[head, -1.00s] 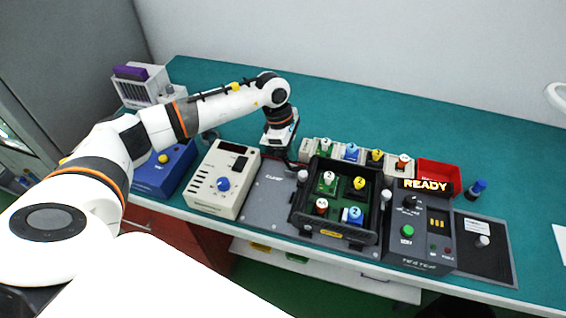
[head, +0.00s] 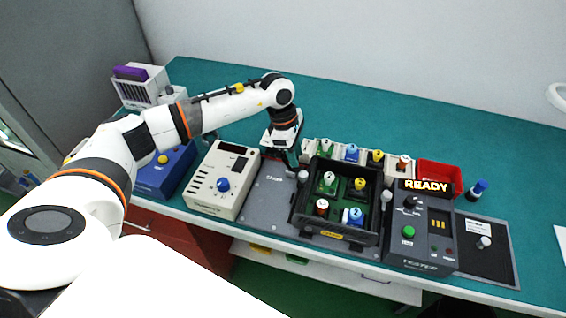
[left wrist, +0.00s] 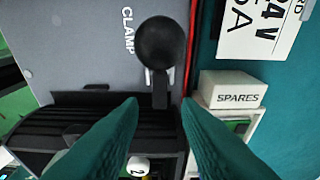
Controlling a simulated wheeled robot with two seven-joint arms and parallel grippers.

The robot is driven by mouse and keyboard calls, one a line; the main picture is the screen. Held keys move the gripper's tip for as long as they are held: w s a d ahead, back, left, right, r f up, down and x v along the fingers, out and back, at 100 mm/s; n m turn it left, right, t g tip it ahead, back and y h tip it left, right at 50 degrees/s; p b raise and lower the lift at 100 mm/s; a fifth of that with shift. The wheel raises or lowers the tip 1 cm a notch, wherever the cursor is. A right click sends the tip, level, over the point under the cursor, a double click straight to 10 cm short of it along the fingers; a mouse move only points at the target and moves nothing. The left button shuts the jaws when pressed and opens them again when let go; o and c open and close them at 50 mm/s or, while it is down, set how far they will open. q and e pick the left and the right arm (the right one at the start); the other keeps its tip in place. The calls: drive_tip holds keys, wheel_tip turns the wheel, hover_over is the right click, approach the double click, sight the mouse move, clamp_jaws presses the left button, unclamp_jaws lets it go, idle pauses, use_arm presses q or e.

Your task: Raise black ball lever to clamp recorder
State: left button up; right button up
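The black ball lever (left wrist: 161,43) shows large in the left wrist view, its ball above a short stem on the grey plate beside the CLAMP label (left wrist: 128,30). My left gripper (left wrist: 160,108) is open, its two dark green fingers spread to either side below the stem, with nothing between them. In the head view my left gripper (head: 291,157) points down at the plate, left of the black recorder tray (head: 335,235), and hides the lever. My right gripper is not in view.
A cream box with a blue dial (head: 222,180) stands left of the plate. The tester (head: 420,235) with its READY sign stands right of the tray. A white SPARES block (left wrist: 232,89) is close to the right finger. A red bin (head: 439,174) is behind.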

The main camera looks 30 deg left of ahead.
sight(294, 169)
use_arm(q)
drive_tip(key=shift+o, duration=0.5)
wheel_tip(294, 169, up, 9)
drive_tip(key=p, duration=0.4)
drive_tip(key=shift+p, duration=0.4)
